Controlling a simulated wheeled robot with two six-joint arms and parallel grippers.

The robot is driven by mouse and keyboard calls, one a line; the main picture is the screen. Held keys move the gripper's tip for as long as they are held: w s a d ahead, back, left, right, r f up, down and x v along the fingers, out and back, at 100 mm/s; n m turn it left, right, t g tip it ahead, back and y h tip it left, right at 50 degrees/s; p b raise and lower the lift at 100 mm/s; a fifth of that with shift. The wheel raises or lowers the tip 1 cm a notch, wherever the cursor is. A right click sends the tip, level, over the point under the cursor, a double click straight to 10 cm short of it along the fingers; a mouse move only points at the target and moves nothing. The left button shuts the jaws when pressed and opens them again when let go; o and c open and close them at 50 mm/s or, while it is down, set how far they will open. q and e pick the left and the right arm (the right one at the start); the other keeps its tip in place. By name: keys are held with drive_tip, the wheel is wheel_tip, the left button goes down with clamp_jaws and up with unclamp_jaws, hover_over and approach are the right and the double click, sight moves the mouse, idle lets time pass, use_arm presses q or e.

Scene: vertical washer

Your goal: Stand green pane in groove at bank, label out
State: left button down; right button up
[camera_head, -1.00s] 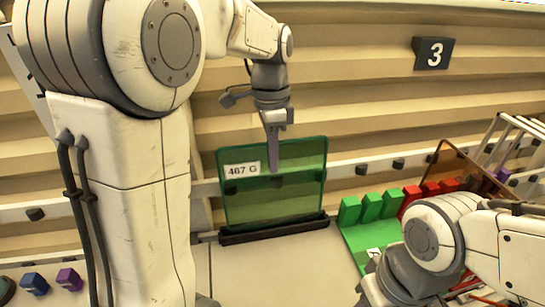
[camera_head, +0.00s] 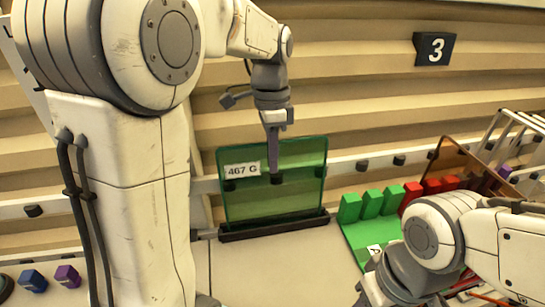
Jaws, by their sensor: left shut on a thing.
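The green pane (camera_head: 300,196) stands upright in the dark grooved base (camera_head: 273,227) at the foot of the ribbed wall. Its white label "467 G" (camera_head: 242,169) faces me at the pane's upper left. My left gripper (camera_head: 274,178) points down at the pane's upper middle and is shut on the pane; only one finger shows clearly on the near face. My right arm is at the lower right, and its gripper's fingers are not visible.
A green rack (camera_head: 370,238) with green and red blocks stands to the right, with an amber pane (camera_head: 452,163) behind it. A wire rack (camera_head: 512,140) is at far right. Blue (camera_head: 33,281) and purple (camera_head: 67,276) blocks lie lower left. The counter before the pane is clear.

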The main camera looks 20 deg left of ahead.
use_arm(q)
drive_tip(key=shift+d+f+b, duration=0.1)
drive_tip(key=shift+f+b, duration=0.5)
drive_tip(key=shift+f, duration=0.2)
idle(0.7)
drive_tip(key=c, duration=0.9)
unclamp_jaws()
drive_tip(key=shift+s, duration=0.1)
drive_tip(key=r+p, duration=0.8)
drive_tip(key=shift+w+a+r, duration=0.1)
drive_tip(key=shift+w+a, duration=0.15)
drive_tip(key=shift+w, duration=0.1)
